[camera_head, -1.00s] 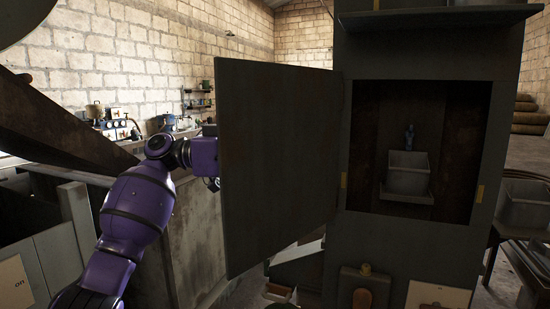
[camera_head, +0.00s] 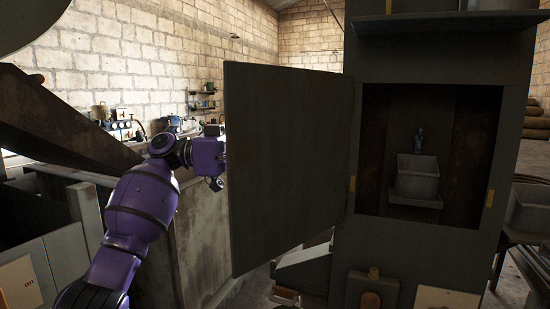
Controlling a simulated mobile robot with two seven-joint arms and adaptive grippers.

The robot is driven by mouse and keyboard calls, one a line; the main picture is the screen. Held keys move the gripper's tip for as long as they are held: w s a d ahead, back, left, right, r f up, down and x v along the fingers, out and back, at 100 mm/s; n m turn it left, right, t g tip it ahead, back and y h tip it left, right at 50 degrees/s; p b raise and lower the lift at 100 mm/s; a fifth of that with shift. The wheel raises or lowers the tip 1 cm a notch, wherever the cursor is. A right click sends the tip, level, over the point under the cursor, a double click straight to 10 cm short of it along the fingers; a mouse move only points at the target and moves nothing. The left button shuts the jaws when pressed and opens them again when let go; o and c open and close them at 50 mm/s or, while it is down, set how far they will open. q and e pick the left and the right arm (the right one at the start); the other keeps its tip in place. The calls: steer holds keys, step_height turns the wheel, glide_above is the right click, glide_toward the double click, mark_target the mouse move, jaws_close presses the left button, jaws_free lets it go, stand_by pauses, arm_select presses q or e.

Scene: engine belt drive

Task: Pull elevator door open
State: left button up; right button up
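The elevator door (camera_head: 288,165) is a dark grey panel swung wide open to the left of the tall elevator cabinet (camera_head: 425,260). The opening behind it is uncovered and shows a small grey bin (camera_head: 417,180) on a ledge, with a bluish fitting above it. My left arm comes in from the left, and its purple wrist ends at the door's left edge. The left gripper (camera_head: 216,183) shows only in part beside that edge; its fingers are small and partly hidden, so I cannot tell if they touch the door. My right gripper is not in view.
A grey wall or bin side (camera_head: 190,240) stands below my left arm. A dark sloping beam (camera_head: 60,130) is at the left. A shelf (camera_head: 445,24) juts out above the opening. Another grey container (camera_head: 530,208) stands at the right edge.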

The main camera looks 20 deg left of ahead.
arm_select(q)
steer(key=shift+w+d, duration=0.1)
steer(key=shift+d, duration=0.1)
steer(key=s+a, duration=0.2)
steer(key=a, duration=1)
steer(key=shift+w, duration=0.1)
